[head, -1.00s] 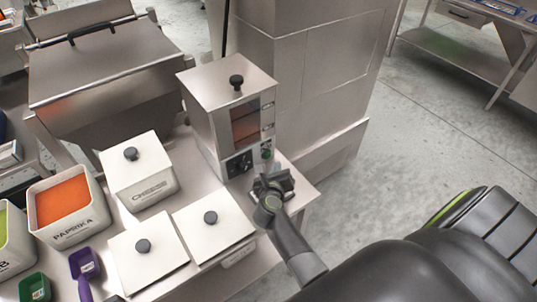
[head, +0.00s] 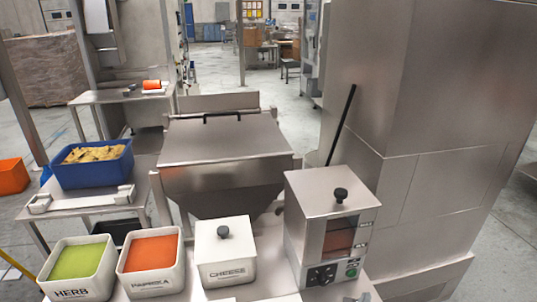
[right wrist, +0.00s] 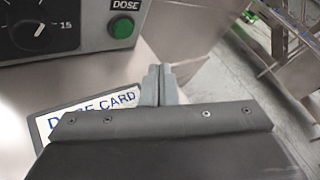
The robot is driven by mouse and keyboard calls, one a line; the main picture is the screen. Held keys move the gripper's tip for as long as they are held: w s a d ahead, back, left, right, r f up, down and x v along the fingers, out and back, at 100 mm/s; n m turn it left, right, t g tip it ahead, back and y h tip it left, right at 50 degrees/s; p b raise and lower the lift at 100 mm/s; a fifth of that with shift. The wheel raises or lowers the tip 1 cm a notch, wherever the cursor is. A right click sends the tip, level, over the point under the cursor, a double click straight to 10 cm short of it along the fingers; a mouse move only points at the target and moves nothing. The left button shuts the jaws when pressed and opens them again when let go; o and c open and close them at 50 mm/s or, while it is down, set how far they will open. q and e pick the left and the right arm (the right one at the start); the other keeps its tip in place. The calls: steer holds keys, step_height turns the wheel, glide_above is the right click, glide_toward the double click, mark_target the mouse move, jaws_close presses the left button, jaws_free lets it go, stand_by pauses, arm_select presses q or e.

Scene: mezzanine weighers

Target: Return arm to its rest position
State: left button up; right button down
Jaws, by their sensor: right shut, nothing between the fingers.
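My right gripper (right wrist: 160,85) shows in the right wrist view with its two grey fingers together and nothing between them. It is just in front of the steel dosing machine (right wrist: 185,22), below and to the right of the green DOSE button (right wrist: 123,27), apart from it. A dose card (right wrist: 92,112) lies partly hidden behind the gripper's dark body. In the head view only a small bit of the right gripper shows at the bottom edge, below the dosing machine (head: 306,212). My left gripper is not in view.
White tubs labelled HERB (head: 64,293), PAPRIKA (head: 150,284) and CHEESE (head: 227,270) stand left of the machine. A steel hopper (head: 225,140) is behind them. A tall steel cabinet (head: 430,120) stands at right.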

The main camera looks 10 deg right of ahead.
steer(key=r+n+t, duration=0.2)
steer(key=r+n+t+y, duration=0.1)
steer(key=r, duration=0.1)
steer(key=shift+w+a, duration=0.25)
steer(key=shift+a, duration=0.15)
steer(key=s+a+r+n+t+y, duration=0.1)
steer(key=s+a+r+n+y, duration=0.35)
steer(key=n, duration=0.65)
steer(key=s+a+r+n+t+y, duration=0.1)
steer(key=a+n+y, duration=0.6)
steer(key=n, duration=0.4)
steer(key=s+d+f+n+g, duration=0.2)
steer(key=s+f+n+g, duration=0.3)
steer(key=s+n+g, duration=0.35)
steer(key=s+d+f+n+g+h, duration=0.1)
steer(key=s+d+n+g+h, duration=0.2)
steer(key=s, duration=0.4)
steer(key=s+d+n+g+h, duration=0.1)
steer(key=s+d+g+h, duration=0.1)
steer(key=s+d, duration=0.45)
step_height(320, 180, down, 26)
steer(key=f, duration=0.1)
steer(key=s+f+g, duration=0.2)
steer(key=s+f, duration=1.2)
steer(key=s, duration=0.1)
steer(key=shift+a+y, duration=0.35)
